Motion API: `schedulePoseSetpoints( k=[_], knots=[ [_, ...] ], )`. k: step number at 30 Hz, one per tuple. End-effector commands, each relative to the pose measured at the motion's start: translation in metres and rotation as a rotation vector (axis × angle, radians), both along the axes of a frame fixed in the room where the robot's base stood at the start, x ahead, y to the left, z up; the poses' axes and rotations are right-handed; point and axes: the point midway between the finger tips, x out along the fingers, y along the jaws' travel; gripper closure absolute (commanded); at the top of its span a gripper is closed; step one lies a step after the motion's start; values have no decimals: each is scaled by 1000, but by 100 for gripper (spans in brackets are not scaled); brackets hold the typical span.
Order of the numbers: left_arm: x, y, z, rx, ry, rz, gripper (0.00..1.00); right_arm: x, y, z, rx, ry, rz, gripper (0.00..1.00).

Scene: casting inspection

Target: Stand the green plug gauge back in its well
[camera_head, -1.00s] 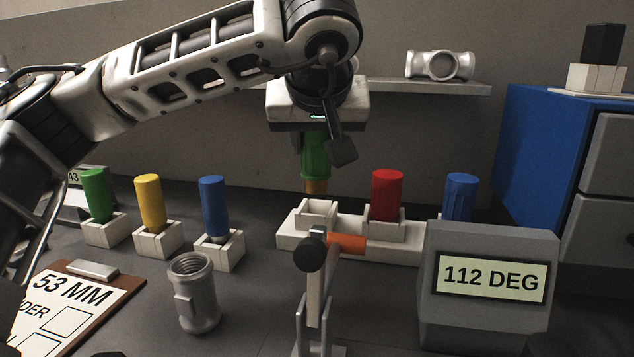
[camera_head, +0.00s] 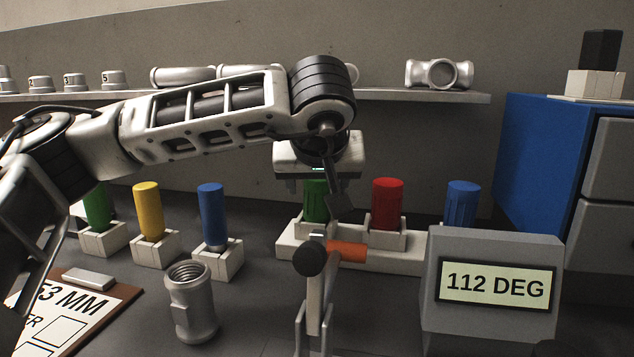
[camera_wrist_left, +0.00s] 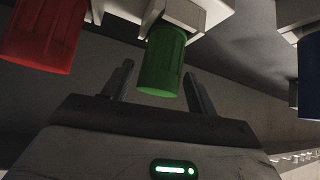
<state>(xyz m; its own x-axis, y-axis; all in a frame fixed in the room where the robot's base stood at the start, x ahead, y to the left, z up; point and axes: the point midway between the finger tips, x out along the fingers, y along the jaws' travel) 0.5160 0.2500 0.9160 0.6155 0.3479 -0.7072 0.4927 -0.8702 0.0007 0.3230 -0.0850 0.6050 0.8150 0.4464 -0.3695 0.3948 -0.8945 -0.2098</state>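The green plug gauge (camera_head: 314,203) stands upright in the left well of the white block (camera_head: 290,243), beside the red plug gauge (camera_head: 387,203). My left gripper (camera_head: 319,190) is directly above it, with its fingers down around the gauge's upper part. In the left wrist view the green gauge (camera_wrist_left: 163,62) is between the two fingers of my left gripper (camera_wrist_left: 158,70), with a gap on each side, so the gripper is open. The gauge's lower end is hidden inside the well. My right gripper is not in view.
A blue plug gauge (camera_head: 461,203) stands to the right, behind the 112 DEG display (camera_head: 493,287). An orange-and-black clamp (camera_head: 325,257) stands in front of the block. Green, yellow and blue pins, a grey pipe fitting (camera_head: 190,300) and a clipboard (camera_head: 95,305) are to the left.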

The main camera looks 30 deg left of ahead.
Motion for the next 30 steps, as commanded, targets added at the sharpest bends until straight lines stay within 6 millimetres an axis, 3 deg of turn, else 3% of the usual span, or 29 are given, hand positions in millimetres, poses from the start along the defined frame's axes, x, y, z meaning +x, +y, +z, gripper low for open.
schedulePoseSetpoints(
  k=[8,14,21,30],
  knots=[
    [0,0,-6,1,-2,0,42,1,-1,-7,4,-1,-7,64],
    [-22,-10,25,0,-3,-3,42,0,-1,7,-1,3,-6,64],
    [-60,-27,67,0,-5,-4,42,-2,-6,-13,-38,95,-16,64],
    [-94,-45,105,2,-2,-2,42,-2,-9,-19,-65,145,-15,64]
  ],
)
